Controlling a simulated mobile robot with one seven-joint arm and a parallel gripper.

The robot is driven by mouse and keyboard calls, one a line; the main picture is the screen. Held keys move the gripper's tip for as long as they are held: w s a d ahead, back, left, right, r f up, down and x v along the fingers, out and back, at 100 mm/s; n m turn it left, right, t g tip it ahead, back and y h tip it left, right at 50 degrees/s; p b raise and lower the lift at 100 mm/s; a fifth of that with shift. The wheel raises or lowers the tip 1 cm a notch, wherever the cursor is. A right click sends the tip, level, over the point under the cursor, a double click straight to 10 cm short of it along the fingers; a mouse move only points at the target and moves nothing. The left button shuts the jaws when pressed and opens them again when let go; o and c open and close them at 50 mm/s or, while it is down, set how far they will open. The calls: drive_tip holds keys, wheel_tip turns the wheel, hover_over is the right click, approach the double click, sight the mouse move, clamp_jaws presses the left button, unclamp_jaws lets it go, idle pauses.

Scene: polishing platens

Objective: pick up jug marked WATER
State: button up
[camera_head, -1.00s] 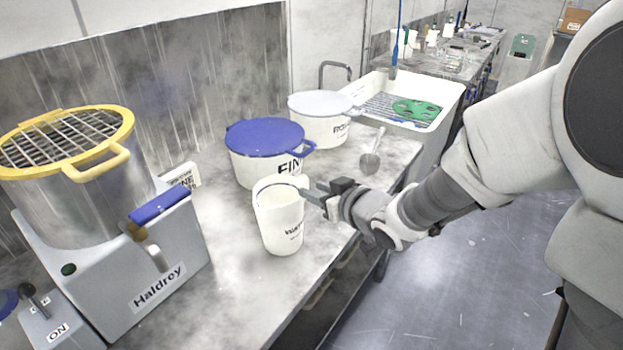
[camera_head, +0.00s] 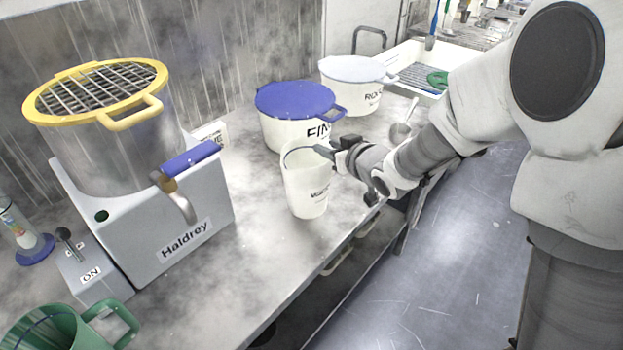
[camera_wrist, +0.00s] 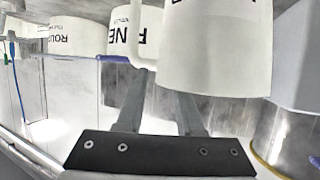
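The white jug marked WATER (camera_head: 307,188) stands upright on the grey worktop, near its front edge. It fills the upper middle of the wrist view (camera_wrist: 215,50), with its handle (camera_wrist: 138,40) on the left side there. My gripper (camera_head: 325,148) is at the jug's upper right side in the head view, close to the rim. In the wrist view its two fingers are apart and reach toward the jug and its handle. The fingertips are partly hidden behind the jug, so I cannot tell whether they touch the handle.
A blue-lidded pot marked FINE (camera_head: 290,130) stands just behind the jug. A white pot marked ROUGH (camera_head: 350,95), a metal scoop (camera_head: 400,130) and a sink (camera_head: 412,55) are beyond. The Haldrey machine (camera_head: 150,240) and a green jug (camera_head: 40,330) are left.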

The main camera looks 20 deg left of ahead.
clamp_jaws()
idle(1.2)
